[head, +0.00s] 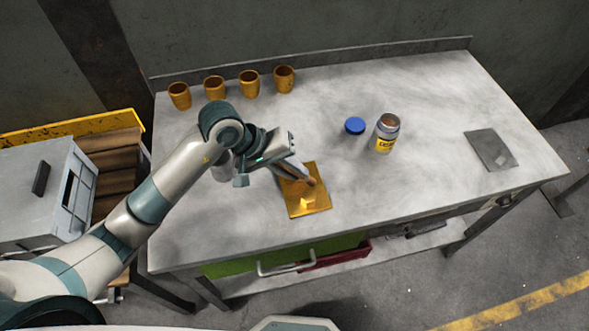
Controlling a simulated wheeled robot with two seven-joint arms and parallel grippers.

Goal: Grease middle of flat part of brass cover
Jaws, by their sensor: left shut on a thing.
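The brass cover (316,201), a shiny gold plate with a bent or raised portion, lies near the front edge of the grey workbench. My left gripper (287,169) is shut on a brush-like tool (301,173), whose handle is mostly hidden by the gripper. The brush's brownish tip is over the cover's upper right part; I cannot tell whether it touches. An open jar (386,135) with a yellow label and brown contents stands to the right of the cover. Its blue lid (355,125) lies beside it. My right gripper is out of view.
Several brass cups (249,84) stand in a row at the bench's back left. A flat grey plate (490,149) lies at the right end. The worktop (440,105) between jar and plate is clear. A grey cabinet (40,190) stands left of the bench.

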